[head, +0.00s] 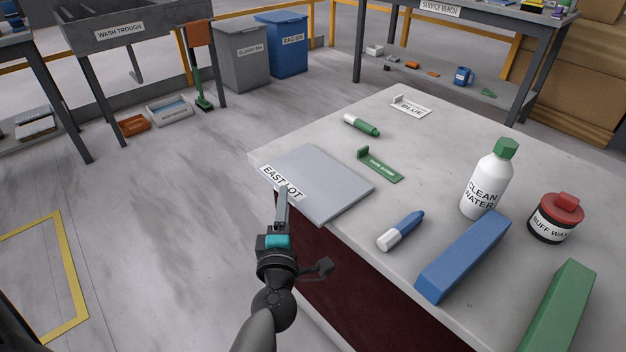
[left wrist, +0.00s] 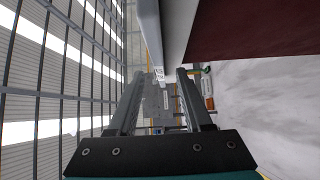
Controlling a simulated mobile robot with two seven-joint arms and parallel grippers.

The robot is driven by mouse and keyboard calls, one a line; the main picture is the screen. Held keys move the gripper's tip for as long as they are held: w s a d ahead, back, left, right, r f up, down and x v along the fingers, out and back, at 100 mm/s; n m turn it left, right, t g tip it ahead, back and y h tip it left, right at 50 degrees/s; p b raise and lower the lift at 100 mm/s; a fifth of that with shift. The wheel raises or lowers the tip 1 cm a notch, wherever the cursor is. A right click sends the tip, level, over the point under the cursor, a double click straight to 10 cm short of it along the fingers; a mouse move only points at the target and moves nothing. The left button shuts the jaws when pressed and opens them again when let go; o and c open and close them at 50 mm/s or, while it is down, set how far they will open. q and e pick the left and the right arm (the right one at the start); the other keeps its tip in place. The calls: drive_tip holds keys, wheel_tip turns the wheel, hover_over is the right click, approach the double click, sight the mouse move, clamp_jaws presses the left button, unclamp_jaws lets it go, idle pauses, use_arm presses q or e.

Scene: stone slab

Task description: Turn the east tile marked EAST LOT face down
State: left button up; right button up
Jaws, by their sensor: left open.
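The east tile (head: 318,181) is a flat pale grey square on the near left corner of the stone slab (head: 300,134). Its white EAST LOT label (head: 270,178) faces up along the left edge. My left gripper (head: 284,190) is at that labelled edge, its finger covering part of the lettering. In the left wrist view my left gripper (left wrist: 159,72) has its two fingers apart with nothing held between them. A pale edge, seemingly the tile's (left wrist: 149,30), lies just ahead of the fingertips. I cannot tell whether they touch it. My right gripper is not in view.
A green marker (head: 368,128), green holder (head: 379,165) and blue marker (head: 401,231) lie near the tile. A blue block (head: 464,257), green block (head: 560,312), CLEAN WATER bottle (head: 488,182) and BUFF WAX jar (head: 554,219) stand to the right. Floor left of the slab is clear.

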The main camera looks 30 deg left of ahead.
use_arm(q)
drive_tip(key=shift+x, duration=1.1)
drive_tip(key=shift+c, duration=0.2)
clamp_jaws()
drive_tip(key=shift+r, duration=0.1)
